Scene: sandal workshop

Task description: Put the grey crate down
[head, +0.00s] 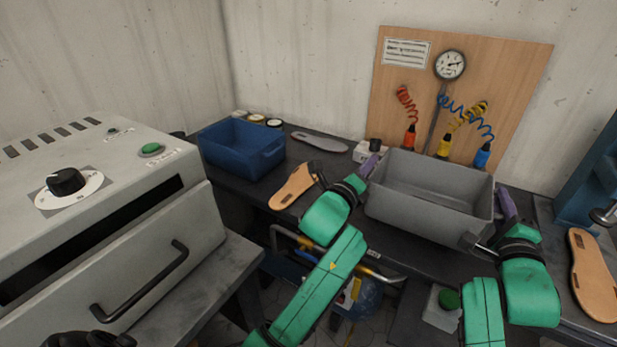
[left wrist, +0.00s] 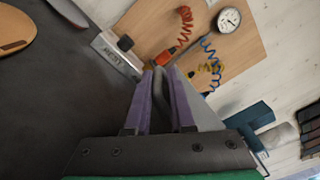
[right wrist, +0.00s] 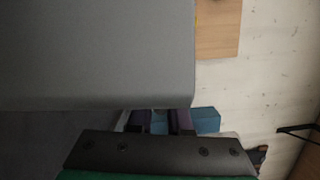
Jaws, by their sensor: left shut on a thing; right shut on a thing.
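The grey crate (head: 425,207) is an empty open box at the right of the head view, over the dark bench. My left gripper (head: 368,168) is shut on its left end wall, and my right gripper (head: 505,205) is shut on its right end. In the left wrist view the purple fingers of my left gripper (left wrist: 163,85) close on the crate's grey edge. In the right wrist view the crate's wall (right wrist: 95,55) fills the left side, with my right gripper (right wrist: 157,122) beside its edge. Whether the crate touches the bench cannot be told.
A blue crate (head: 242,148) stands on the bench at the left. A tan sole (head: 293,187) and a grey sole (head: 319,141) lie between it and the grey crate. A tool board (head: 400,65) with hanging drivers stands behind. Another tan sole (head: 592,275) lies at the far right.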

